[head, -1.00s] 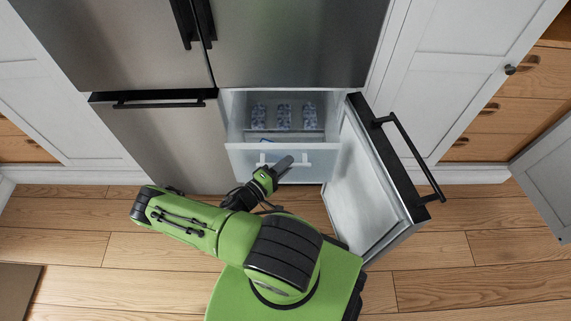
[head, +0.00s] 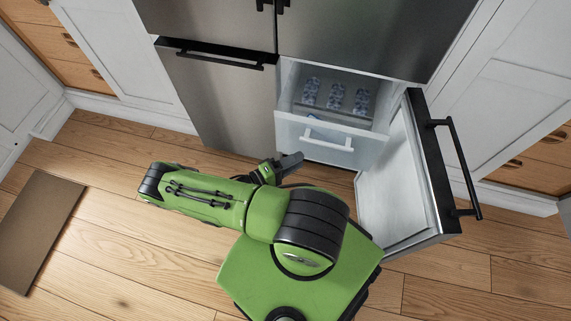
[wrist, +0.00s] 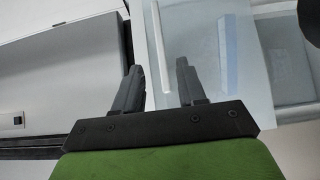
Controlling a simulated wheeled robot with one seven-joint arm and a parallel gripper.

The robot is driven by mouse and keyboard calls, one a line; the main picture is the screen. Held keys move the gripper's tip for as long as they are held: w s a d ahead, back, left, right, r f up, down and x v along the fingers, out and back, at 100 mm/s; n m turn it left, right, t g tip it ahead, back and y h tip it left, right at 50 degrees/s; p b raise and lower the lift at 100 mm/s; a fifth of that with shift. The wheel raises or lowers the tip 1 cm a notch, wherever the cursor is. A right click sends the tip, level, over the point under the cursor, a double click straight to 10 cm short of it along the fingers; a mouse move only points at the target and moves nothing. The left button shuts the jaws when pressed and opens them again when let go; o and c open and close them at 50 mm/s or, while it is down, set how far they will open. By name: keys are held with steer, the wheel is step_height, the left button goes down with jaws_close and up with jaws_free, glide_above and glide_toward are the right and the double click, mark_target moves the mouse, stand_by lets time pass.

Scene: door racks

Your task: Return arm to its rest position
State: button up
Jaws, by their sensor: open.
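My green arm is folded low in front of the fridge (head: 222,100) in the head view. My gripper (head: 290,163) is just in front of the pulled-out freezer drawer (head: 318,136) and apart from its white handle. The pale drawer front (wrist: 205,50) fills the space beyond the right finger.
The lower right freezer door (head: 405,180) stands wide open to the right of the drawer, with its black handle (head: 458,165). Several blue-patterned items (head: 335,97) stand in the drawer. A brown mat (head: 38,225) lies at left. The wooden floor (head: 120,245) on the left is clear.

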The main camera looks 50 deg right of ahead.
steer(key=v, duration=0.3)
steer(key=shift+w+a, duration=0.1)
steer(key=shift+a, duration=0.25)
steer(key=shift+w, duration=0.1)
